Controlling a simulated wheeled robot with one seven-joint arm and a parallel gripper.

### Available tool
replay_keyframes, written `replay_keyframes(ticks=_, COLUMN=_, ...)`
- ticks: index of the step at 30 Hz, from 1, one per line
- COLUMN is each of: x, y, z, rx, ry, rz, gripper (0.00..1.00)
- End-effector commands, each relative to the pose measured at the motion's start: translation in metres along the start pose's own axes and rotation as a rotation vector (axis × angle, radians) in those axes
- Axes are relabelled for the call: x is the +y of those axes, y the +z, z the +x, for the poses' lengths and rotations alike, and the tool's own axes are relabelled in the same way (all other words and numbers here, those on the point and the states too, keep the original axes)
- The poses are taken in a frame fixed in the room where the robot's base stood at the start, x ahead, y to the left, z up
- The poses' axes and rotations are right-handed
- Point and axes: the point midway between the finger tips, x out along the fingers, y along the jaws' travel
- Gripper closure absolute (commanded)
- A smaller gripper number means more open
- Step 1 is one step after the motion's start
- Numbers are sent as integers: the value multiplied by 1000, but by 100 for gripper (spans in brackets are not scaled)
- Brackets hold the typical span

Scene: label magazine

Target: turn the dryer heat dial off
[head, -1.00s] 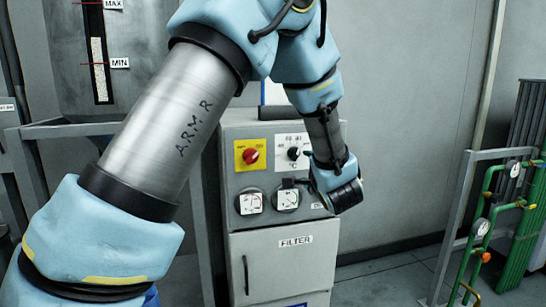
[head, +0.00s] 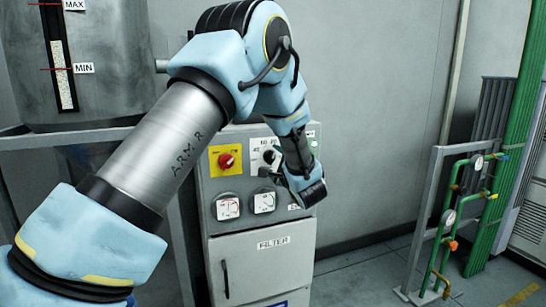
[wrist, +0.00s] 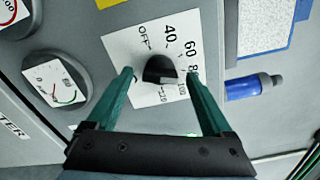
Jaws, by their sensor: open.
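The heat dial is a black knob (wrist: 160,69) on a white plate (wrist: 122,50) marked OFF, 40, 60, 80 and higher numbers. In the wrist view my gripper (wrist: 160,74) is open, with one green finger to each side of the knob. Whether the fingers touch it cannot be told. The knob's pointer setting is unclear. In the head view the dial plate (head: 256,150) is on the grey dryer cabinet (head: 215,180), partly hidden by my arm, and my gripper (head: 262,174) is just in front of it.
A red knob (head: 226,160) on a yellow plate is left of the dial. Two round gauges (head: 228,207) sit below. A blue cylindrical item (wrist: 255,87) lies near the dial's far side. Green pipes (head: 450,215) stand at the right. Floor between is clear.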

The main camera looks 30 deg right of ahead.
Motion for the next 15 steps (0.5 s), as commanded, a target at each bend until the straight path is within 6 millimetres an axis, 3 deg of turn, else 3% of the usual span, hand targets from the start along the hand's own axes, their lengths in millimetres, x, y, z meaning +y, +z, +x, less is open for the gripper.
replay_keyframes(ticks=11, x=0, y=0, z=6, rx=-1, ry=0, rz=-1, gripper=15)
replay_keyframes(ticks=15, x=0, y=0, z=6, rx=-1, ry=0, rz=-1, gripper=31)
